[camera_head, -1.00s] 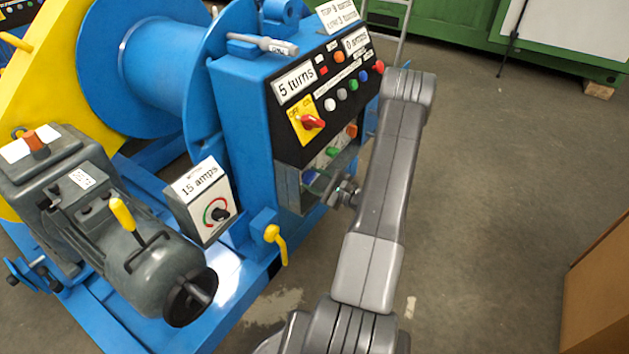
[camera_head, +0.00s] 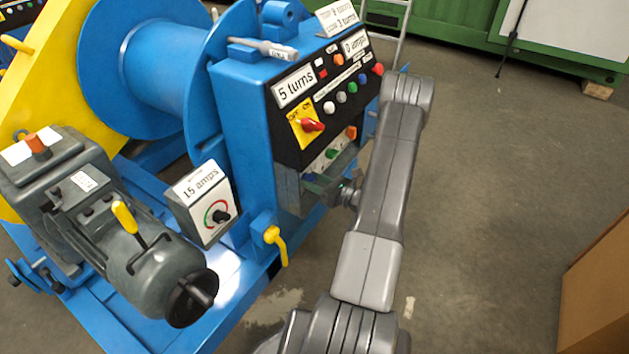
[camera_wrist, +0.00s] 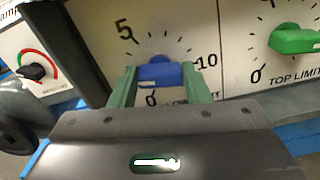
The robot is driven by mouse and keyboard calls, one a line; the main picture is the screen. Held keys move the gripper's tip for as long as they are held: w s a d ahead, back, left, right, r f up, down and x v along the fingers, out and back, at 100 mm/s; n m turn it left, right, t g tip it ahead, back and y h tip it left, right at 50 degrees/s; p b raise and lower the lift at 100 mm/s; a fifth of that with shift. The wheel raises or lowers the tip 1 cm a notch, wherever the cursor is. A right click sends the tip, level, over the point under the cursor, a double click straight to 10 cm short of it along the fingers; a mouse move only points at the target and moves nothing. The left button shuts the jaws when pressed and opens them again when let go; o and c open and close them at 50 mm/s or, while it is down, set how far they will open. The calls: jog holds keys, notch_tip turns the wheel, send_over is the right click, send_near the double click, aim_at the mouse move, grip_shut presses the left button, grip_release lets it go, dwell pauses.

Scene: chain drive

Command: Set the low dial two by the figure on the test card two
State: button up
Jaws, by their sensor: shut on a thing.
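The blue dial knob (camera_wrist: 160,74) sits on a white scale plate marked 0, 5 and 10, its lettering partly hidden. My gripper (camera_wrist: 160,88) is shut on it, one green finger on each side. The knob lies roughly level in the wrist view; I cannot tell which mark it points to. In the head view my gripper (camera_head: 318,185) is at the lower part of the control box and covers most of the blue knob. The test card (camera_head: 337,18) stands on top of the box; its small writing appears to read top 9 turns, low 3 turns.
A green knob (camera_wrist: 295,39) on the TOP LIMIT scale is right of the blue one. The "15 amps" box (camera_head: 201,203) stands left.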

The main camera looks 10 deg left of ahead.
jog(key=shift+m, duration=0.4)
jog(key=o, duration=1)
jog(key=p+v, duration=0.2)
jog(key=v, duration=1.1)
jog(key=shift+d, duration=0.4)
jog(key=shift+s, duration=0.1)
jog(key=b+x, duration=0.2)
jog(key=x, duration=1.2)
